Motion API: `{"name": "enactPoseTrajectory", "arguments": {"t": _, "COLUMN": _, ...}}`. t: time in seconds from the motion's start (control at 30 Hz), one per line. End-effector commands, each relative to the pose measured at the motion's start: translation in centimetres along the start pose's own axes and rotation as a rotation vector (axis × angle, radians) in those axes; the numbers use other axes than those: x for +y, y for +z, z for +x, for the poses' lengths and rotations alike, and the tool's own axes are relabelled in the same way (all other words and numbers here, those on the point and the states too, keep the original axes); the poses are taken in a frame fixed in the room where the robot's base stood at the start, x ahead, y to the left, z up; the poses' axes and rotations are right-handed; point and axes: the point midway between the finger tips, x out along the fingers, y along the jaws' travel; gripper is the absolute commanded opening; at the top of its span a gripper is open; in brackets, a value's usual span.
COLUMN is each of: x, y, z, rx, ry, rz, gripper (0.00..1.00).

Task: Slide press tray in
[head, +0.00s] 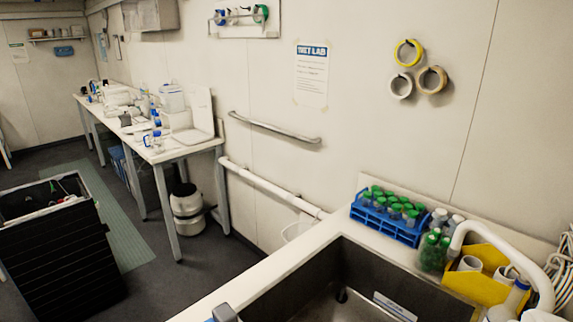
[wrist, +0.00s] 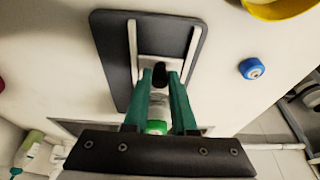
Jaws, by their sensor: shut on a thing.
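In the wrist view my gripper (wrist: 162,88) has two green fingers closed around a small black knob (wrist: 159,74). The knob sits at the front of a pale block (wrist: 148,62), which looks like the press tray. The block lies between two white rails (wrist: 132,42) on a dark rounded plate (wrist: 112,50). A green and white thing (wrist: 157,127) shows between the fingers, nearer the palm; I cannot tell what it is. The fingers hide part of the block and knob. Neither the gripper nor the press shows in the head view.
In the wrist view a blue roll (wrist: 252,68) and a yellow dish (wrist: 275,8) are to the right, and bottles (wrist: 32,150) at lower left. The head view shows a sink (head: 340,290), a blue tube rack (head: 388,215) and a yellow bin (head: 470,285).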

Motion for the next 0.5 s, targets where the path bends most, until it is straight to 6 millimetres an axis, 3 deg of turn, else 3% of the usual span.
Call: {"name": "enactPoseTrajectory", "arguments": {"t": 0.5, "x": 0.0, "y": -3.4, "z": 1.0, "rx": 0.000, "ry": 0.000, "rz": 0.001, "gripper": 0.05}}
